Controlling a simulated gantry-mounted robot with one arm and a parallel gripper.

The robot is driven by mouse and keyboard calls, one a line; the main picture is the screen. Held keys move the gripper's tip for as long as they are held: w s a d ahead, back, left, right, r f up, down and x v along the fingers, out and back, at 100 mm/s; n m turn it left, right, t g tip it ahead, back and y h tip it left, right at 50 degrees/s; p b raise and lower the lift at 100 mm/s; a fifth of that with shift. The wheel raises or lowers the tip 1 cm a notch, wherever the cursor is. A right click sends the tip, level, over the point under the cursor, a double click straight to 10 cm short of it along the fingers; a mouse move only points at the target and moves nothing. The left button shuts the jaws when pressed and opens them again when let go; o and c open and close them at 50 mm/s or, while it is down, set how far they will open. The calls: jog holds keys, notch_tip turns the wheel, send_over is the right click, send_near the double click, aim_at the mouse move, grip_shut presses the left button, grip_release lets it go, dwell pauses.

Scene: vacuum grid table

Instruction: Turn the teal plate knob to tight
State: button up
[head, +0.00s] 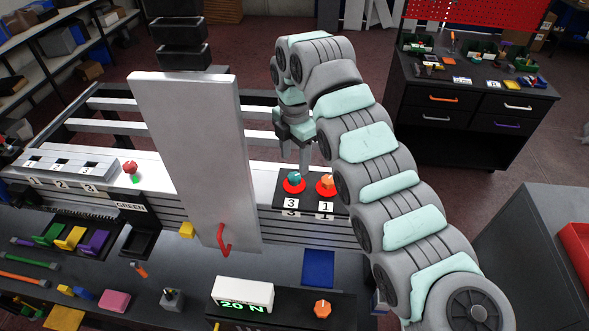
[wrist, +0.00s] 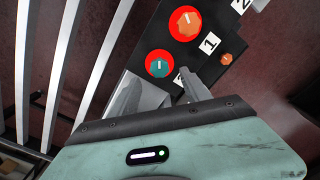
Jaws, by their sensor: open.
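The teal plate knob (head: 294,178) sits on a red disc on a black plate, above a label 3, in the head view. It also shows in the wrist view (wrist: 158,66), with a pale pointer line on its top. My gripper (head: 304,160) points down just above and slightly right of the teal knob in the head view. In the wrist view its two fingers (wrist: 158,82) are apart, with the teal knob appearing between and beyond their tips. Nothing is held. The label near the teal knob is partly hidden by a finger in the wrist view.
An orange knob (head: 327,182) on a red disc, labelled 1, is close on the right of the teal one. A tall pale panel (head: 195,150) stands to the left. A lower box has another orange knob (head: 322,308) and a display (head: 243,306) reading 20 N.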

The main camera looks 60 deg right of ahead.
aim_at(295, 175)
jog(key=shift+f+p, duration=0.5)
jog(key=shift+f, duration=2.35)
jog(key=shift+d, duration=0.1)
grip_shut()
